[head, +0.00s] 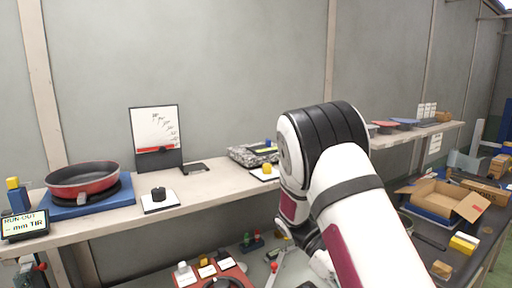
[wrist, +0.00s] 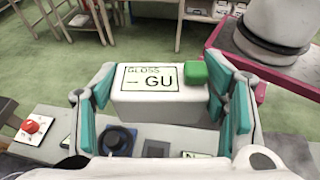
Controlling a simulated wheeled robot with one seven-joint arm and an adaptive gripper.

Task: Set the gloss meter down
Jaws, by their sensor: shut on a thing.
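In the wrist view the gloss meter (wrist: 160,106) is a white block with a panel reading "GLOSS – GU" and a green button (wrist: 195,72) at its right end. My gripper (wrist: 160,90) is shut on it, with a teal-padded finger at each end of the block. The block's underside is hidden, so I cannot tell whether it touches anything below. In the head view my arm covers the gripper, and I cannot make out the meter there.
A red pan (head: 84,178) sits on a blue stand on the left shelf, beside a run-out display (head: 25,225). An open cardboard box (head: 438,200) stands on the right bench. A red button (wrist: 30,126) and a dark knob (wrist: 118,138) lie near my gripper.

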